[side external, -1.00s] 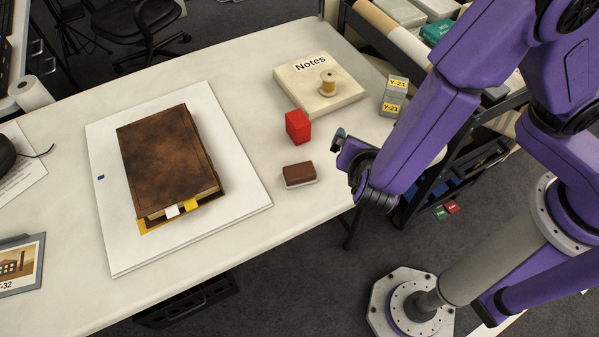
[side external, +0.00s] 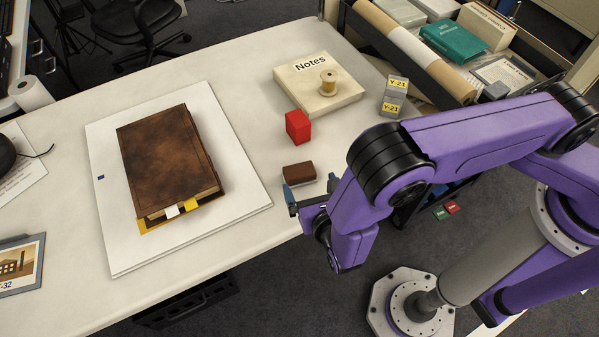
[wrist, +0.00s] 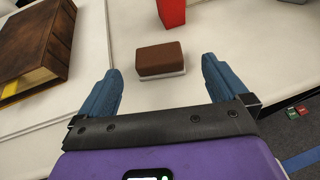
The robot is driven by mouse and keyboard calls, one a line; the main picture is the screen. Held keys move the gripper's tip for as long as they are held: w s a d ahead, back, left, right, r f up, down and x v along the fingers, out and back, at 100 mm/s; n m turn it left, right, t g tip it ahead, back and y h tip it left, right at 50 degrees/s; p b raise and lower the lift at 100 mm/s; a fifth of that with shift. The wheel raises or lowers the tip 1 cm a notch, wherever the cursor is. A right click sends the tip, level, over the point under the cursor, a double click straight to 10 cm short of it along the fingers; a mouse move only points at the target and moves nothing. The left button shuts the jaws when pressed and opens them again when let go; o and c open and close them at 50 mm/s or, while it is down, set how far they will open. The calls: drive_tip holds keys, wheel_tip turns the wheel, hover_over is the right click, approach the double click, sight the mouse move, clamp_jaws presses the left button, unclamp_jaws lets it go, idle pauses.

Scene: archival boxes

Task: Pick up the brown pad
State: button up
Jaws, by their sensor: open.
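The brown pad (side external: 299,173) is a small block with a brown top and a pale base, lying on the white table near its front edge. In the wrist view the brown pad (wrist: 160,58) sits ahead of my gripper, centred between the two blue fingers. My gripper (side external: 311,194) is open and empty at the table's front edge, just on the near side of the pad. In the wrist view my gripper (wrist: 162,88) shows its fingers spread wider than the pad. Whether a finger touches the pad cannot be told from the side view.
A red block (side external: 298,127) stands just behind the pad. Behind it lies a Notes box (side external: 300,88) with a spool (side external: 328,83) on it. Grey Y-21 boxes (side external: 394,96) stand at the right. A brown book (side external: 168,160) lies on a white board (side external: 108,215) at the left.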

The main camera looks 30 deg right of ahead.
sight(299, 169)
drive_tip(key=x, duration=0.6)
drive_tip(key=shift+a+f+x, duration=0.1)
drive_tip(key=shift+f+x, duration=0.05)
drive_tip(key=shift+x, duration=1.15)
drive_tip(key=shift+a+f+x, duration=0.1)
drive_tip(key=shift+x, duration=1.15)
drive_tip(key=c, duration=0.8)
